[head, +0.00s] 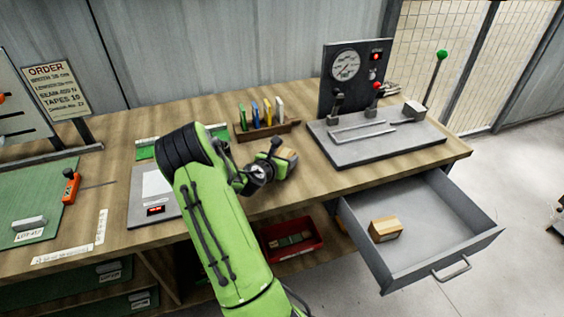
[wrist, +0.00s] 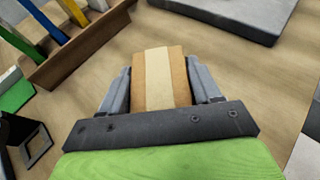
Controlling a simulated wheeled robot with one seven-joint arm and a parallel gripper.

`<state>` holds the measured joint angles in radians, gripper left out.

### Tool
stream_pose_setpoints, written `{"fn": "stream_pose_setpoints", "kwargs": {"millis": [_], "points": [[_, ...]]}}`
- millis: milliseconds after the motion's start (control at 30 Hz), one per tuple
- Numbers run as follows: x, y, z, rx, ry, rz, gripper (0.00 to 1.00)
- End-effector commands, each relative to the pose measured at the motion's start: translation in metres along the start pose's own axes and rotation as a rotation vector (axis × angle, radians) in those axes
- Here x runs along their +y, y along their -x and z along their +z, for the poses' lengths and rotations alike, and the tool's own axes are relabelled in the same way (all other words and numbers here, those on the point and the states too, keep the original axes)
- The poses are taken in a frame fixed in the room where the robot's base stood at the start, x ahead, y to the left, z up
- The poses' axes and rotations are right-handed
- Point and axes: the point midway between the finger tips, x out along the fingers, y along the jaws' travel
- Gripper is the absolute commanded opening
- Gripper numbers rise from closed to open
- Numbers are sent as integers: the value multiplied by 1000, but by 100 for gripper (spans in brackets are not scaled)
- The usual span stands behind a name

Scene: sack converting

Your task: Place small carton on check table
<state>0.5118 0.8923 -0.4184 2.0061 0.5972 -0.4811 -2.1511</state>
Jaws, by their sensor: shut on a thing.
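A small carton (wrist: 165,75), tan with a pale tape stripe, sits between the two fingers of my gripper (wrist: 162,92). The fingers are shut on its sides. In the head view the carton (head: 290,157) is partly hidden by my gripper, over the right-middle part of the wooden workbench (head: 300,190). I cannot tell whether the carton touches the bench top. No surface in view is labelled as the check table.
A rack of coloured strips (head: 265,130) stands behind my gripper. A gauge press (head: 370,135) is to the right. The open grey drawer (head: 465,208) juts out in front and holds another carton (head: 385,229). A scale (head: 152,195) is left of my arm.

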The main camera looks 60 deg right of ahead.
Motion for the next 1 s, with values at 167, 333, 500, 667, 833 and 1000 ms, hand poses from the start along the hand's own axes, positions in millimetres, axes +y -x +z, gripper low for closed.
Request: {"fn": "stream_pose_setpoints", "kwargs": {"millis": [167, 333, 500, 667, 833, 1000], "points": [[0, 0, 1, -3, -1, 1, 31], [0, -1, -2, -2, -1, 0, 66], [0, -1, -2, -2, -1, 0, 88], [0, -1, -2, -2, -1, 1, 88], [1, 5, 2, -2, 0, 2, 88], [2, 46, 2, 0, 3, 5, 88]]}}
